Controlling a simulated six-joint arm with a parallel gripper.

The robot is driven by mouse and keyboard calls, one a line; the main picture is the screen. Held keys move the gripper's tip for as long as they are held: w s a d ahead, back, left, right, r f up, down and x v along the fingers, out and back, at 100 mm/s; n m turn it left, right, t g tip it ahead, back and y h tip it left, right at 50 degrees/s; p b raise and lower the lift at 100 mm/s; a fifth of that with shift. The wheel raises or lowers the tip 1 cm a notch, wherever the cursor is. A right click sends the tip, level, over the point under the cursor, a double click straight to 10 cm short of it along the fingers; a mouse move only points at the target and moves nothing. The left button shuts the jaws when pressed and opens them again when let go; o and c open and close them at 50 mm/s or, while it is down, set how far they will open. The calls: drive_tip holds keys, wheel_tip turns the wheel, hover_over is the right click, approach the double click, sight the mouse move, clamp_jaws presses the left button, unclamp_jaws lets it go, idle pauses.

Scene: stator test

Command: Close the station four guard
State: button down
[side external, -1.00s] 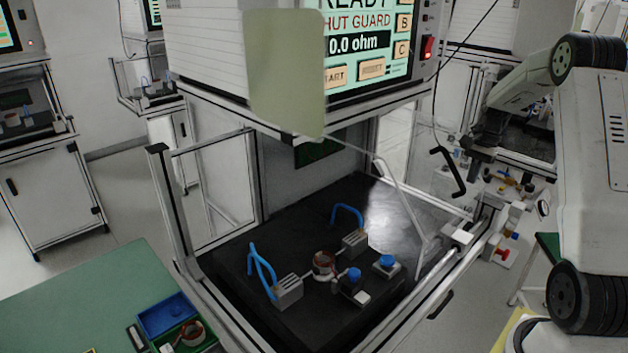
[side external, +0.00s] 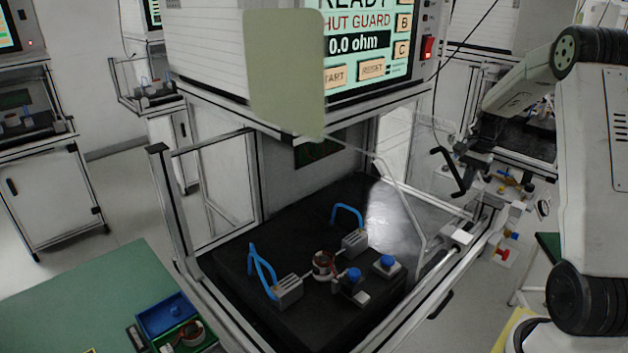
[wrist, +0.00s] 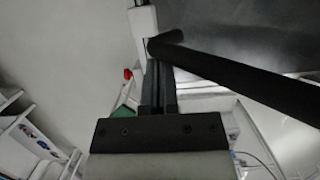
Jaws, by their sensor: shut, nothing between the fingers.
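The station's clear guard, with a pale frame bar (side external: 405,200), stands raised and tilted over the open front of the bay. Its black handle (side external: 449,172) sticks out on the right side. The handle also crosses the wrist view as a thick dark bar (wrist: 240,78). My gripper (side external: 462,152) is beside the upper part of the handle, with its fingers shut and empty. In the wrist view the shut fingers (wrist: 158,80) lie close to the bar's left end; I cannot tell whether they touch. The screen (side external: 365,45) shows a shut-guard message and 0.0 ohm.
Inside the bay, a copper-wound stator (side external: 323,265) sits on the black bed between grey clamp blocks with blue leads. Blue knobs (side external: 387,261) stand nearby. A green table (side external: 80,300) with a blue tray (side external: 165,315) is at lower left. Other stations stand behind.

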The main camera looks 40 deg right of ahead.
drive_tip(key=a, duration=3.5)
drive_tip(key=shift+a, duration=0.2)
drive_tip(key=d+r, duration=0.7)
drive_tip(key=r, duration=0.3)
drive_tip(key=shift+r, duration=0.4)
drive_tip(key=s+a+f+n+t+h, duration=0.1)
drive_tip(key=a+f+n, duration=0.1)
drive_tip(key=f+n, duration=0.5)
drive_tip(key=s+a+f+n+t+h, duration=0.1)
drive_tip(key=a+f+n+h, duration=0.1)
drive_tip(key=f+n, duration=0.4)
drive_tip(key=a+n, duration=0.1)
drive_tip(key=n, duration=0.4)
drive_tip(key=shift+f+t, duration=0.3)
drive_tip(key=shift+f, duration=0.05)
